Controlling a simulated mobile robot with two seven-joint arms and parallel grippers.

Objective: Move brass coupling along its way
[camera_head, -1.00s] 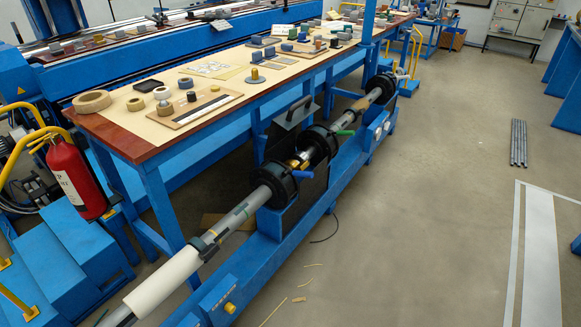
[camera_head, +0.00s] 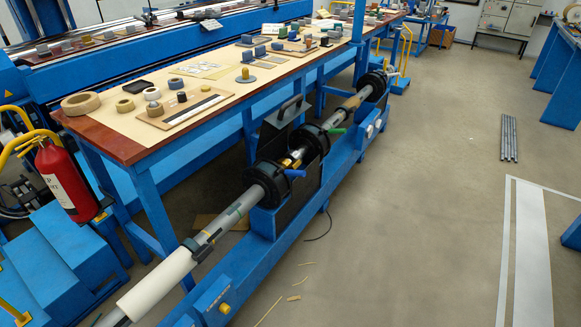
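A brass coupling (camera_head: 292,160) shows as a small gold-coloured piece on the grey shaft line of the long blue winder. It sits between two black round chucks, the nearer chuck (camera_head: 268,183) with a blue handle and the farther chuck (camera_head: 313,139) with a green handle. The chucks partly hide it, and I cannot tell whether it touches either one. A grey tube (camera_head: 228,219) runs from the nearer chuck toward me and carries a white sleeve (camera_head: 158,283). Neither of my grippers is in view.
A workbench (camera_head: 110,135) with rings, blocks and boards stands left of the winder (camera_head: 250,262). A red fire extinguisher (camera_head: 66,182) stands at the left. The floor right of the winder is mostly open, with scraps near its base and grey rods (camera_head: 509,138) farther right.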

